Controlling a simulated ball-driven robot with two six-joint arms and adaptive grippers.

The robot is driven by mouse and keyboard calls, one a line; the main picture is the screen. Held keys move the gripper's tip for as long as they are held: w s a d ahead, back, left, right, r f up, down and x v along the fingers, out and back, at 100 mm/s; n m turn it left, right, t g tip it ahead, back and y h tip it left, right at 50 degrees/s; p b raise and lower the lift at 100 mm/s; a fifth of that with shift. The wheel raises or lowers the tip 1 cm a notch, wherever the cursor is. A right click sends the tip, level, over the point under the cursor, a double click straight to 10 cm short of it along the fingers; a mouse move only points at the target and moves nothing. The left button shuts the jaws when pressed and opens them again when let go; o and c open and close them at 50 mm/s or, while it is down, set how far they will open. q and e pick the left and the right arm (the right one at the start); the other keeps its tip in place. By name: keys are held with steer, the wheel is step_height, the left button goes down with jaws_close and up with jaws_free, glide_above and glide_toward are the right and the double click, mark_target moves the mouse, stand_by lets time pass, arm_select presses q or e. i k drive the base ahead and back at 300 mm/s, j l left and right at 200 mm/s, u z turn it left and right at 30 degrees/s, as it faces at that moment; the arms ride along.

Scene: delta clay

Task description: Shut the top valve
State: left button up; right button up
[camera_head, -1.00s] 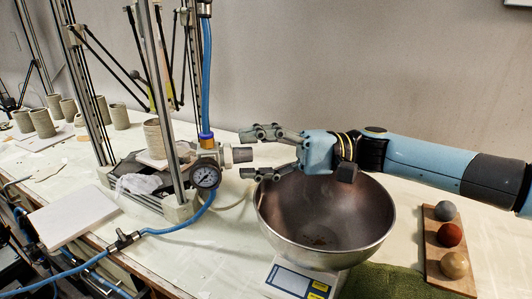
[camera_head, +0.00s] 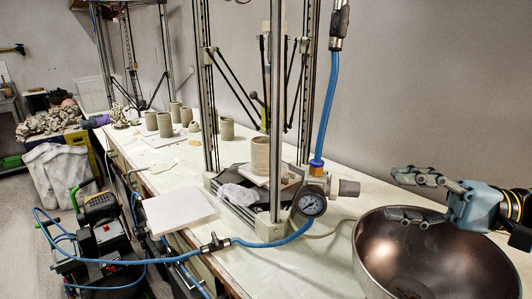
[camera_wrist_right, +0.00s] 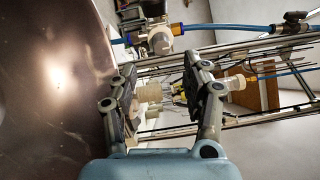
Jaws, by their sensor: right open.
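The top valve (camera_head: 338,22) is a dark fitting at the upper end of the blue hose, above the regulator, near the top edge of the head view. Its handle is too small there to read. In the right wrist view it shows as a dark valve (camera_wrist_right: 292,22) with a lever, on the hose at the upper right. My right gripper (camera_head: 415,196) is open and empty over the back of the metal bowl, right of and well below the top valve. In the wrist view its spread fingers (camera_wrist_right: 160,65) have nothing between them. My left gripper is not in view.
A regulator with a gauge (camera_head: 312,204) and grey knob (camera_head: 348,188) stands left of my gripper. A lower hose valve (camera_head: 215,243) hangs at the table edge. The metal bowl (camera_head: 372,262) is under my gripper. Frame posts (camera_head: 277,120) rise beside the hose.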

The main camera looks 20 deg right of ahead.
mark_target(341, 22)
steer(key=k+j, duration=0.75)
steer(key=j, duration=0.25)
steer(key=k+j, duration=0.4)
steer(key=j, duration=0.1)
